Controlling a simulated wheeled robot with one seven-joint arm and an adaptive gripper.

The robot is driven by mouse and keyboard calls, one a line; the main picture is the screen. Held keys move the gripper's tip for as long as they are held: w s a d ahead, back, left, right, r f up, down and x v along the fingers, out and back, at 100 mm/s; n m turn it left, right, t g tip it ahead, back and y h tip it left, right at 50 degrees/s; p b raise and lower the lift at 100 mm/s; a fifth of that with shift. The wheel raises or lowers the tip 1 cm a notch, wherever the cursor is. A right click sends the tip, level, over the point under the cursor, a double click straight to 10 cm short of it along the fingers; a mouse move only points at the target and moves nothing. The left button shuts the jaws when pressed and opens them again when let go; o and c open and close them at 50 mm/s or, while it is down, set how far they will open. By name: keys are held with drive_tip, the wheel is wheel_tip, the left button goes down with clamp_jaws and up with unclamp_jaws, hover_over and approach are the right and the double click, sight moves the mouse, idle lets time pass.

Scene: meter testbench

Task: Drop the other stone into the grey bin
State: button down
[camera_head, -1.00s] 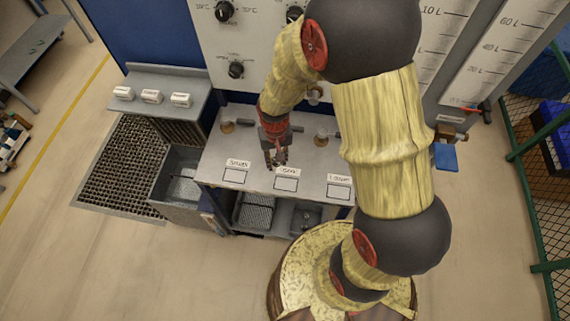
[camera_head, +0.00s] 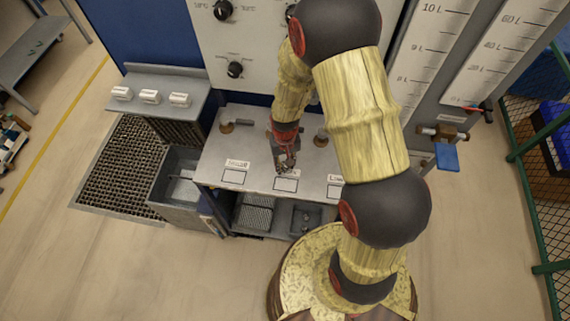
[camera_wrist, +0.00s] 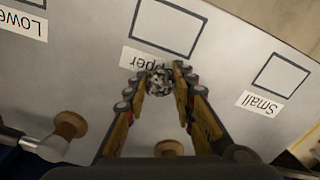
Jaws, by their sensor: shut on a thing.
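My gripper (camera_head: 284,165) is over the middle of the grey bench top, just behind the middle outlined square. In the wrist view my gripper (camera_wrist: 161,80) is shut on a small speckled grey-and-white stone (camera_wrist: 160,83), held between the fingertips in front of the middle label. Whether the stone touches the bench top cannot be told. A grey bin (camera_head: 158,187) stands on the floor at the bench's left end, with something pale inside. No other stone can be made out.
The bench top (camera_head: 213,153) has labelled squares along its front and brown-based fittings (camera_head: 227,127) behind. Trays (camera_head: 254,216) sit on the shelf below. A side shelf (camera_head: 150,82) with white blocks and a floor grate (camera_head: 115,165) are at left. The measuring panel (camera_head: 420,60) is at right.

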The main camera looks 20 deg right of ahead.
drive_tip(key=shift+f, duration=0.15)
drive_tip(key=c, duration=1.5)
unclamp_jaws()
drive_tip(key=shift+c, duration=0.2)
drive_tip(key=shift+o, duration=0.3)
